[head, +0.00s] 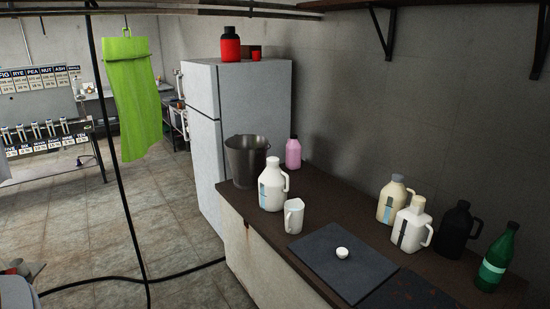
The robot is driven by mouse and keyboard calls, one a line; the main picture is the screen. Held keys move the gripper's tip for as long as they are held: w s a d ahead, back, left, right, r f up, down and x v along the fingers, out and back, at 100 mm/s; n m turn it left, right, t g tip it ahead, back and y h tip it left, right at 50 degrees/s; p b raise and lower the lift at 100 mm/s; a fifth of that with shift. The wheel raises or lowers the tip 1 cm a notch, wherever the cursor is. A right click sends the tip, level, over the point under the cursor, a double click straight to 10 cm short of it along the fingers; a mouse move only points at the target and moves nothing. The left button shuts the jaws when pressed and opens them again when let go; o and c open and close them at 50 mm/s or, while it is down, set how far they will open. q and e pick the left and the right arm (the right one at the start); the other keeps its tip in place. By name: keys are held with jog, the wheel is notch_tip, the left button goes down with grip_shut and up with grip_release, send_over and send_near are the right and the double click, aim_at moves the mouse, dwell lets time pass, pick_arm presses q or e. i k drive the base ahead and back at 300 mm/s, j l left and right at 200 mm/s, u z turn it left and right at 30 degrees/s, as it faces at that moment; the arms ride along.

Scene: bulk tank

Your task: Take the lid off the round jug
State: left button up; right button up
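A rounded white jug (271,193) with a side handle and a blue-grey label strip stands upright on the dark counter, beside a metal bucket. Its top is white, and I cannot tell whether a separate lid sits on it. A cream jug (388,210) and a white, more angular jug (408,231) stand further right, both upright with label strips. A small white round cap-like piece (342,253) lies on a dark grey mat (330,274). Neither of my grippers can be made out in the head view.
A white measuring cup (294,217) stands close to the rounded jug, with the metal bucket (244,161) and a pink bottle (293,153) behind. A black jug (455,230) and green bottle (496,260) stand at right. A fridge (253,105) is behind the counter; a black cable hangs left.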

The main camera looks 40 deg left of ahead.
aim_at(273, 184)
jog(key=i+j+z, duration=0.1)
jog(key=j, duration=0.4)
jog(key=i+j, duration=0.2)
jog(key=j, duration=0.35)
jog(key=i+j+z, duration=0.15)
jog(key=j, duration=0.4)
jog(key=i+j, duration=0.15)
jog(key=j, duration=0.4)
jog(key=i+j+z, duration=0.15)
jog(key=j, duration=0.35)
jog(key=j+z, duration=0.1)
jog(key=j, duration=0.45)
